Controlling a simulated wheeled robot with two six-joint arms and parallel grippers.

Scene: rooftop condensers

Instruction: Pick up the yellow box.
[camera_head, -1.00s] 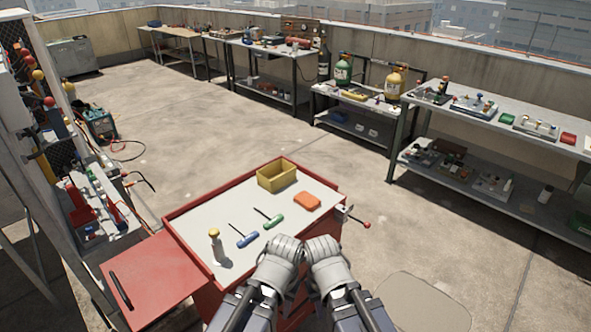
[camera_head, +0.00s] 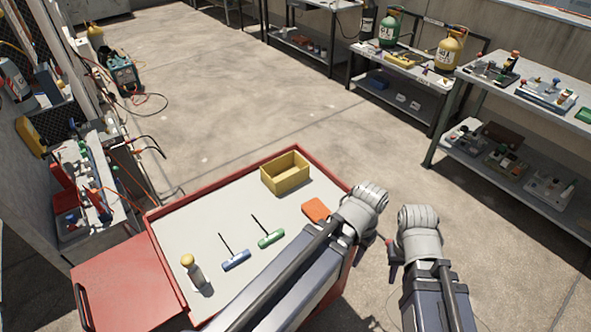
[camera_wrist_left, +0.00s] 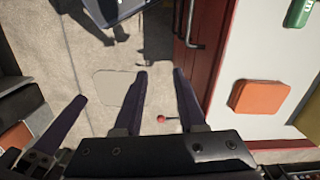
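The yellow box (camera_head: 288,182) is open-topped and stands upright at the far edge of the cart's pale top (camera_head: 185,222) in the head view. My right gripper (camera_head: 419,213) hangs beyond the cart, further right. Dark fingers at the lower left of the wrist view appear to be its fingers, apart and empty.
An orange block (camera_head: 316,210) lies between the box and my left arm. Green (camera_head: 270,238) and blue (camera_head: 236,260) T-handled tools and a yellow-topped item (camera_head: 194,271) are nearer. The cart has a raised red rim. Pale surface left of the box is clear. Benches stand right.

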